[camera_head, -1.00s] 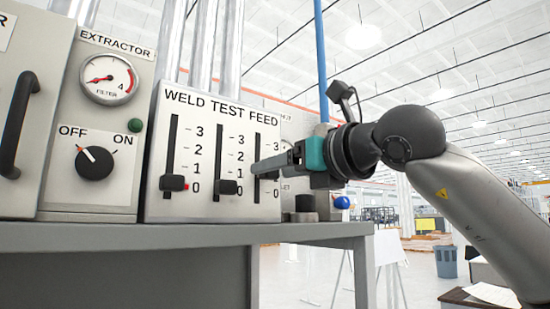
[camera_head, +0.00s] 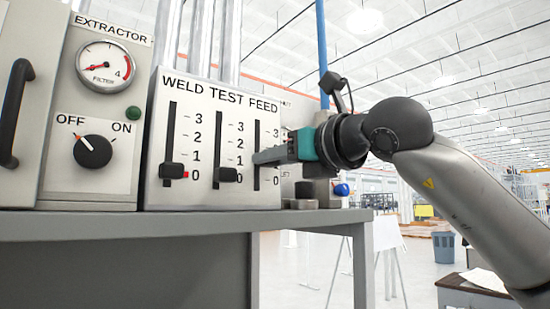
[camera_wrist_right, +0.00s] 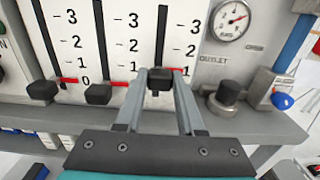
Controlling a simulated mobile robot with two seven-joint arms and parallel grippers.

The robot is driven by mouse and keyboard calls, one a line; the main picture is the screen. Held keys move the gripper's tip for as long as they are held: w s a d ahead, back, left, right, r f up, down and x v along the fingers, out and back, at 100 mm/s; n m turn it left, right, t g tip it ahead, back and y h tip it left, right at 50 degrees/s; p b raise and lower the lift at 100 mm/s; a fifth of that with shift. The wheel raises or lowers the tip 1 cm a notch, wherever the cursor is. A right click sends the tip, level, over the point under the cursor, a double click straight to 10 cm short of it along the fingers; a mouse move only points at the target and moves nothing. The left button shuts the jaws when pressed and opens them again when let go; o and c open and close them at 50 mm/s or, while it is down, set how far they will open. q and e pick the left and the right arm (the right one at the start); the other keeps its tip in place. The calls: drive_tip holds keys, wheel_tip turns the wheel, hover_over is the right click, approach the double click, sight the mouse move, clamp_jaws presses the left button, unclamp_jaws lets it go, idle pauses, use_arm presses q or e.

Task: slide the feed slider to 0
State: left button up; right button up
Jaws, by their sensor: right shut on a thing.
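The control panel (camera_head: 210,100) reads WELD TEST FEED and has three vertical slots with scales. The feed slider knob (camera_wrist_right: 160,78) is the rightmost one, black, with a red mark close to the 1 in the right wrist view. My right gripper (camera_head: 262,157) reaches in from the right, at the feed slot (camera_head: 257,130). In the wrist view my right gripper (camera_wrist_right: 160,80) is shut on the feed knob, one finger on each side. In the head view the fingers hide the knob. My left gripper is not in view.
The weld knob (camera_head: 173,170) and test knob (camera_head: 228,174) sit low, near 0. An extractor panel (camera_head: 93,120) with gauge and dial stands left. Right of the feed slot are an outlet gauge (camera_wrist_right: 231,20), a dark knob (camera_wrist_right: 228,93) and a blue knob (camera_wrist_right: 283,101). A grey bench (camera_head: 170,227) lies below.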

clamp_jaws()
idle(0.6)
wheel_tip(320, 180, down, 4)
drive_tip(key=b, duration=0.4)
drive_tip(key=shift+r, duration=0.2)
drive_tip(key=shift+a, duration=0.1)
drive_tip(key=o, duration=0.6)
unclamp_jaws()
drive_tip(key=shift+f, duration=0.1)
drive_tip(key=o, duration=0.4)
drive_tip(key=shift+c, duration=0.2)
